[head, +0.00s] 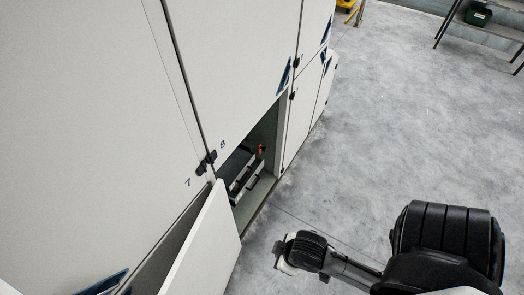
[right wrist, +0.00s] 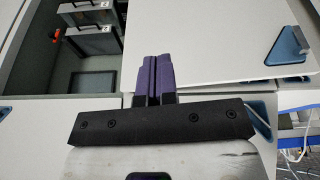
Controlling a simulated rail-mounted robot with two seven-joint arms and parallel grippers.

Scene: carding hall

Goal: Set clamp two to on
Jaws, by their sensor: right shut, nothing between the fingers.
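An open compartment in the white cabinet shows grey units (head: 245,178) with dark handles. In the right wrist view these grey units (right wrist: 97,44) carry small number labels that look like 2, but are too small to read surely. A red part (head: 262,149) sits beside them; it also shows in the right wrist view (right wrist: 56,34). I cannot tell which part is clamp two or how it is set. My right gripper (head: 283,256) is outside the compartment, to its lower right in the head view. Its purple fingers (right wrist: 154,62) are shut and empty. My left gripper is out of view.
An open white door (head: 208,245) stands out below the compartment in the head view. Shut cabinet panels (head: 230,65) with dark latches (head: 206,163) surround it. A metal shelf (head: 485,25) stands far off.

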